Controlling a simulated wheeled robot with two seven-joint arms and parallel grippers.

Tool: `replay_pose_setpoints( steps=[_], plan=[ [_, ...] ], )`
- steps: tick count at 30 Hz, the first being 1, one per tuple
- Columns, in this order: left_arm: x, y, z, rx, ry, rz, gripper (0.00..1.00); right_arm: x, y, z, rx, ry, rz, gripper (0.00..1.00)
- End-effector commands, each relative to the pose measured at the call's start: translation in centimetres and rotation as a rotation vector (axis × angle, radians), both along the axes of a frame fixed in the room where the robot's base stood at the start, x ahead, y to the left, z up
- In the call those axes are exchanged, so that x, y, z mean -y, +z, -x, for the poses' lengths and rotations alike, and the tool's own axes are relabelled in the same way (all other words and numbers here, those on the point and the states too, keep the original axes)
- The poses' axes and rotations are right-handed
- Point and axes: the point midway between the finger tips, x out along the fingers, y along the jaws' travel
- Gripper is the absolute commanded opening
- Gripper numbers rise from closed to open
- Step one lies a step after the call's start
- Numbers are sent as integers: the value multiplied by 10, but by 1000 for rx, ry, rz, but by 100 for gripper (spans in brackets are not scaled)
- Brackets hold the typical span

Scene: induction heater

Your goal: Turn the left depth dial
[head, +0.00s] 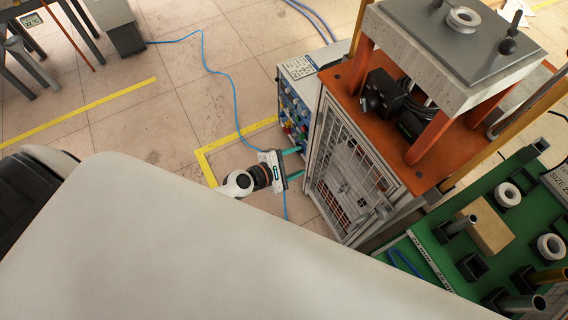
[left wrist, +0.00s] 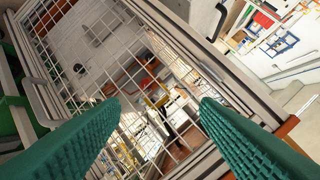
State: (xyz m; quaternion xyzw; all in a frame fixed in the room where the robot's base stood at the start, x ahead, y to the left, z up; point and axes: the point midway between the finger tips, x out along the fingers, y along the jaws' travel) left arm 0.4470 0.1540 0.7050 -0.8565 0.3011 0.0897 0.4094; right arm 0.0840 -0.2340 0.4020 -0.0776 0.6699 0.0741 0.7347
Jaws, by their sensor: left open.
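My left gripper (head: 297,163) is open, its two teal fingers spread apart with nothing between them. It is at the front left of the heater's mesh-fronted cabinet (head: 345,175), below the blue control panel (head: 294,115). The panel carries several small coloured knobs, too small to tell which is the left depth dial. In the left wrist view, my left gripper (left wrist: 160,105) faces the cabinet's mesh door (left wrist: 105,50), with metal bars and parts showing behind it. No dial is clear between the fingers. My right gripper is not in view.
An orange deck (head: 350,80) with a black device (head: 385,98) and a grey raised plate (head: 440,40) tops the cabinet. A green workbench (head: 430,240) with rings and tubes stands at right. A blue cable (head: 205,65) crosses the open tiled floor at left.

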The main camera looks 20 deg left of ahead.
Motion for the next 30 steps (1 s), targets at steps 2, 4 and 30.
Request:
replay_pose_setpoints(
  steps=[2,4,30],
  plan=[
    [-4,-15,6,-5,-17,-69,56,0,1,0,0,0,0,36],
    [-7,-27,10,-7,-35,-128,56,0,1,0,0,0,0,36],
    [-24,-91,44,-30,-163,-437,56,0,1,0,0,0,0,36]
  ],
)
